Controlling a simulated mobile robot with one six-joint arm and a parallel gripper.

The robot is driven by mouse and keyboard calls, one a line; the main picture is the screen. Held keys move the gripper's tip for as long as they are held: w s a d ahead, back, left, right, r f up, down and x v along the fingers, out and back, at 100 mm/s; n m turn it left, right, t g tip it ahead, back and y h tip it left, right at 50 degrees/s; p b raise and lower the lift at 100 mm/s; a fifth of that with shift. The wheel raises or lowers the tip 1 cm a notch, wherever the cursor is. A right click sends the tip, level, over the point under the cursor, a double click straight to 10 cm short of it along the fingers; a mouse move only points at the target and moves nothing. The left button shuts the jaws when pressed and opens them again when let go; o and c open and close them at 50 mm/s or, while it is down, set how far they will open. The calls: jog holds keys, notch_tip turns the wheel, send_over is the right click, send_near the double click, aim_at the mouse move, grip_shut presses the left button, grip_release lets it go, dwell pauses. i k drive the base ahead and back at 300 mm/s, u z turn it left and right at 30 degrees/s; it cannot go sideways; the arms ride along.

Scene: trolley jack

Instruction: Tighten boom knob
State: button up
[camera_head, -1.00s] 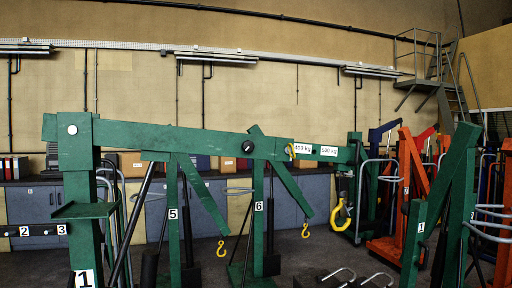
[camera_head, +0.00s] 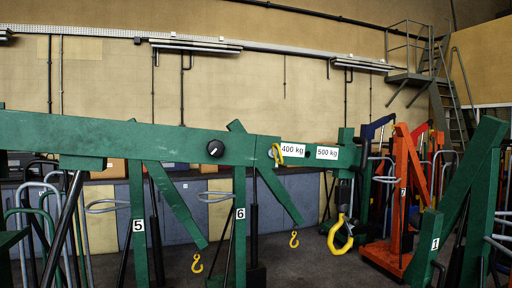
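The boom knob (camera_head: 215,149) is a round black knob with a white pointer line. It sits on the side of the long green boom (camera_head: 120,139), which crosses the view from the left edge. To the right of the knob are a yellow pin or clip (camera_head: 277,154) and the white labels "400 kg" (camera_head: 292,150) and "500 kg" (camera_head: 327,153). A yellow hook (camera_head: 341,236) hangs under the boom's right end. My gripper is not in view.
Other green cranes numbered 5 (camera_head: 138,225) and 6 (camera_head: 240,213) stand behind the boom with small yellow hooks. Orange crane 7 (camera_head: 402,190) and green crane 1 (camera_head: 434,243) stand at the right. A metal staircase (camera_head: 445,90) is at the back right.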

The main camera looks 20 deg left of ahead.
aim_at(215, 148)
jog(key=u, duration=0.35)
jog(key=i, duration=1.05)
jog(key=u, duration=0.8)
